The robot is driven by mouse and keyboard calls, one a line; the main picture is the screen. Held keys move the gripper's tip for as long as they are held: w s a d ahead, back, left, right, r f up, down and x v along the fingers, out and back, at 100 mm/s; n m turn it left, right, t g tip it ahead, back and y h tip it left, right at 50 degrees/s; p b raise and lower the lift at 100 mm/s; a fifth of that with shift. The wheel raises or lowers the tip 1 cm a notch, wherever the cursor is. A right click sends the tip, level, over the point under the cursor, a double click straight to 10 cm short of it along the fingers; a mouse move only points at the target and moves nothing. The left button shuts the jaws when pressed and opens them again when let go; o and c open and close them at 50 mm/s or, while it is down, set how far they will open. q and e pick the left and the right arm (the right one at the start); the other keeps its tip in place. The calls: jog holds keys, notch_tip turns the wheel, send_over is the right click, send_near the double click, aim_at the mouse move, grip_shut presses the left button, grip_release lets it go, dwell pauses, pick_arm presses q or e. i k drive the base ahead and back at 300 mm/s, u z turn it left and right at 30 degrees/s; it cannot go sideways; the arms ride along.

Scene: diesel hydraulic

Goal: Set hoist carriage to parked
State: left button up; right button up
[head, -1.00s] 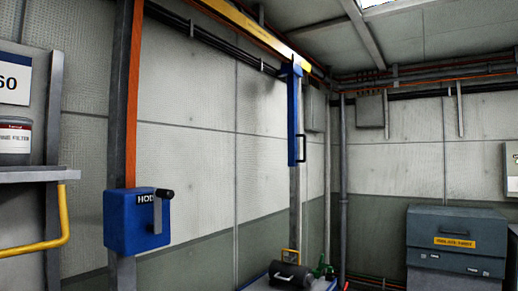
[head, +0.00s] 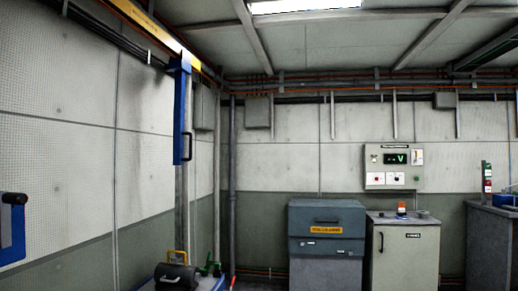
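The hoist carriage appears to be the blue upright bar (head: 179,115) with a dark handle (head: 187,147) near its lower end. It hangs at the right end of the yellow overhead rail (head: 150,27) along the left wall. A blue box with a dark crank (head: 13,198), probably the hoist winch, is cut off at the left edge. No parked marking is legible. Neither of my grippers is in view.
A black cylindrical part (head: 176,276) sits on a blue-edged surface at lower left. A grey-blue chest (head: 326,218), a grey cabinet (head: 411,250) with an orange beacon (head: 401,208), and a bench (head: 492,245) line the back wall. A control panel (head: 393,167) hangs above.

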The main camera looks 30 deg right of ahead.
aim_at(182, 67)
jog(key=z, duration=0.95)
jog(key=i, duration=2.95)
jog(key=u, duration=1.05)
